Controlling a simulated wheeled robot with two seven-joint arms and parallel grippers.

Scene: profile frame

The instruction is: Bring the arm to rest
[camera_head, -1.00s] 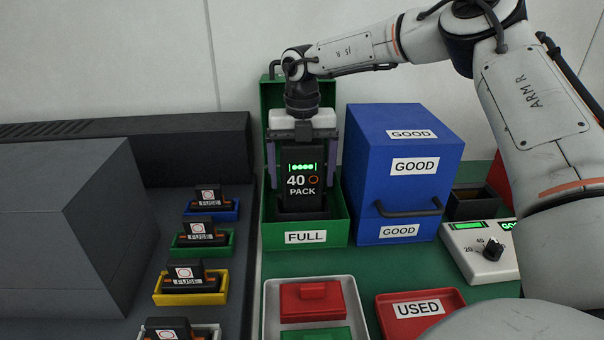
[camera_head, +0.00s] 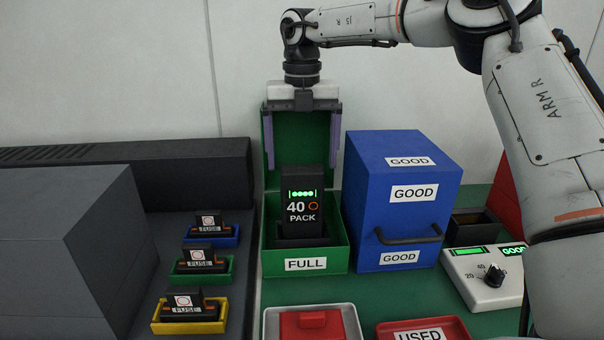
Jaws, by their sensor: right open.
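My right gripper (camera_head: 302,158) is above the green FULL box (camera_head: 305,265), pointing down with its two fingers spread wide. Nothing is between the fingers. A black battery pack (camera_head: 302,208) marked 40 PACK stands upright in the FULL box, below the fingertips and apart from them. Its green indicator lights are lit. The box's green lid stands open behind the gripper. My right arm (camera_head: 540,110) comes in from the upper right. My left gripper is not in view.
A closed blue GOOD box (camera_head: 400,190) stands right of the FULL box. Fuses in blue (camera_head: 211,234), green (camera_head: 202,262) and yellow (camera_head: 190,312) holders sit at left.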

